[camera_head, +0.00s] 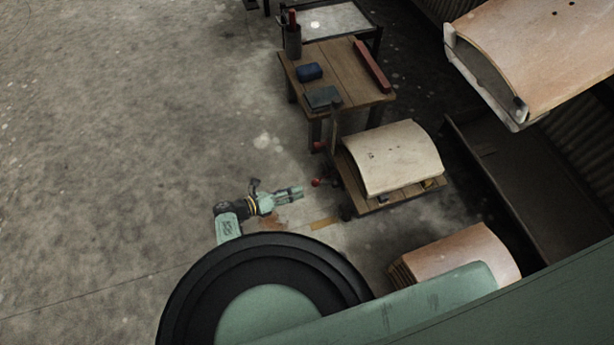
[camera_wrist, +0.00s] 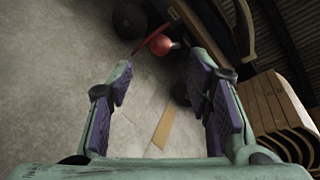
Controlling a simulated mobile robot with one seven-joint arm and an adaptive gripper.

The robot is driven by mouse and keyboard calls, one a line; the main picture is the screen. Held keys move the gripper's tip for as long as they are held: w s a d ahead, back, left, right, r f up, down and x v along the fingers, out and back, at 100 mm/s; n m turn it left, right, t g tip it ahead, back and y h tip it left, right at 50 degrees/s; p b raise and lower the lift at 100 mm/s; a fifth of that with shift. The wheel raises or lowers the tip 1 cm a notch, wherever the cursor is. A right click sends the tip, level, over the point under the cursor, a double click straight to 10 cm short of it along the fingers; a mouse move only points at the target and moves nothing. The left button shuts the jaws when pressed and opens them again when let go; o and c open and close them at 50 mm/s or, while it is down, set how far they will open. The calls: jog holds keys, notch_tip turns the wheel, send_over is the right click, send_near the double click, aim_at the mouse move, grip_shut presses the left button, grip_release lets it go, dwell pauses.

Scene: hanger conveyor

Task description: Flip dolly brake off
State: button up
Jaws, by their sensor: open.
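The dolly (camera_head: 370,205) is a low wooden platform on dark casters, right of centre in the head view, with a pale curved panel (camera_head: 392,158) on it. A red ball knob (camera_head: 316,182) sticks out at its left side; it also shows as a red ball (camera_wrist: 160,44) in the wrist view. A second red part (camera_head: 318,146) shows farther back. I cannot tell the brake's position. My gripper (camera_head: 299,192) is open and empty, just left of the near knob. In the wrist view the knob lies beyond the gap between my fingertips (camera_wrist: 162,80), apparently untouched.
A wooden table (camera_head: 350,62) with a blue item (camera_head: 309,71) and a red bar (camera_head: 372,66) stands behind the dolly. Curved panels are stacked (camera_head: 455,258) at lower right, and one large panel (camera_head: 545,50) is at upper right. The floor to the left is clear.

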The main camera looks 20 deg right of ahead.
aim_at(312, 184)
jog(key=b+x, duration=0.2)
jog(key=x, duration=0.7)
jog(key=shift+s+f+b, duration=0.1)
jog(key=shift+s+b, duration=0.05)
jog(key=shift+b, duration=0.15)
jog(key=shift+w+d, duration=0.2)
jog(key=shift+d, duration=0.35)
jog(key=shift+c, duration=0.3)
jog(key=shift+a+f, duration=0.1)
grip_shut()
